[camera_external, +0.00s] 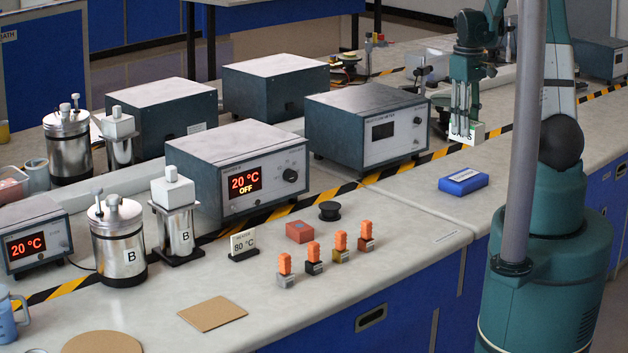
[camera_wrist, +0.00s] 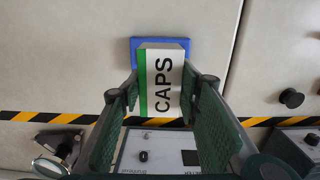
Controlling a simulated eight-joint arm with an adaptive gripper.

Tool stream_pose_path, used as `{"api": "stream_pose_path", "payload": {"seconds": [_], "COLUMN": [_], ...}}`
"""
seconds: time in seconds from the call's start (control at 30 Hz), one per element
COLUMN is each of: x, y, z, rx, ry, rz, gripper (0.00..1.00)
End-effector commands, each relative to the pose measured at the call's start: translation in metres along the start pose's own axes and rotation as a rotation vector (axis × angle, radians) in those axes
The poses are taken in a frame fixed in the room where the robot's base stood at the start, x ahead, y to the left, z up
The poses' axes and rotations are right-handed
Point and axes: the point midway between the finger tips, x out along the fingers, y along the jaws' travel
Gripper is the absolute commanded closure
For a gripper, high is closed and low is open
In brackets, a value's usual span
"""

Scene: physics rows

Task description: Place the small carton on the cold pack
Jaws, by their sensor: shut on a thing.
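The small carton, white with a green stripe and the word CAPS, is held in my gripper (camera_external: 462,112). In the wrist view the carton (camera_wrist: 162,82) sits between the two green fingers of my gripper (camera_wrist: 160,95). In the external view the carton (camera_external: 469,133) hangs below the fingers, above the bench and apart from it. The blue cold pack (camera_external: 463,181) lies flat on the bench, below the carton and near the front edge. In the wrist view the cold pack (camera_wrist: 134,50) shows behind the carton, which hides most of it.
A grey reflection meter box (camera_external: 367,127) stands left of the carton. Black-and-yellow tape (camera_external: 440,155) runs along the bench. Several orange-topped blocks (camera_external: 312,257) and a black spool (camera_external: 329,210) stand farther left. The bench around the cold pack is clear.

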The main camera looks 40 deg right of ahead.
Motion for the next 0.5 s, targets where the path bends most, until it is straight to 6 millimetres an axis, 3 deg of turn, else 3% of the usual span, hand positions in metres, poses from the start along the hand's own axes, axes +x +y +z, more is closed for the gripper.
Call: {"api": "stream_pose_path", "payload": {"seconds": [0.5], "x": [0.0082], "y": [-0.0001], "z": [-0.0001], "rx": [0.000], "ry": [0.000], "rz": [0.000], "gripper": [0.80]}}
